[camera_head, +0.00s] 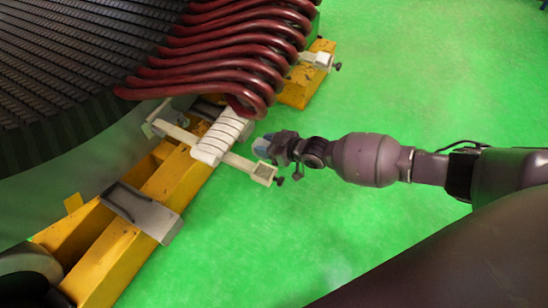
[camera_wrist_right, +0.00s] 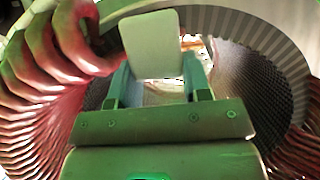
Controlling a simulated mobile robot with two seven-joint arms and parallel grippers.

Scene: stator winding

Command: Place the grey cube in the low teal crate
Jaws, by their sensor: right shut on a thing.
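No grey cube that I can make out and no low teal crate show in either view. My right gripper (camera_head: 264,147) is at the middle of the head view, just right of a pale ribbed block (camera_head: 222,138) below the red coils. In the right wrist view its two blue-grey fingers (camera_wrist_right: 158,78) are shut on a pale flat-faced piece (camera_wrist_right: 151,42). The piece stands up between the fingers and hides part of what lies behind it. I cannot tell its full shape. My left gripper is not in view.
A large dark stator (camera_head: 70,60) fills the upper left, with thick red coils (camera_head: 230,55) at its edge. A yellow frame (camera_head: 165,185) with pale clamp arms (camera_head: 255,170) stands below. The green floor (camera_head: 430,75) on the right is clear.

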